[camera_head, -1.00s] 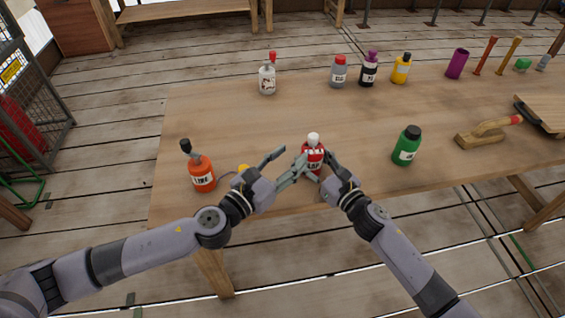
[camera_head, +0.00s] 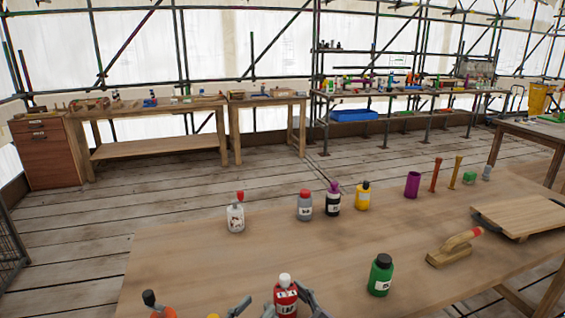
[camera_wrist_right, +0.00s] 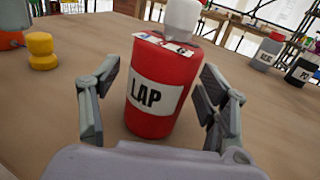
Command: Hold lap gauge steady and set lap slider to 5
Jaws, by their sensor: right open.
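The lap gauge is a red bottle-shaped body with a white LAP label and a white top (camera_head: 286,298), upright on the table at the bottom of the head view. In the right wrist view the gauge (camera_wrist_right: 160,90) stands between the fingers of my right gripper (camera_wrist_right: 155,84), which is open with a gap on both sides. A pale strip with small marks (camera_wrist_right: 166,43) crosses its upper front; I cannot read a setting. My right gripper (camera_head: 291,303) shows at the bottom edge of the head view.
A green bottle (camera_head: 380,275) stands right of the gauge, and an orange bottle (camera_head: 163,312) stands left. A wooden float (camera_head: 453,248) lies further right. Several bottles stand at the far edge of the table (camera_head: 190,265). The middle is clear.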

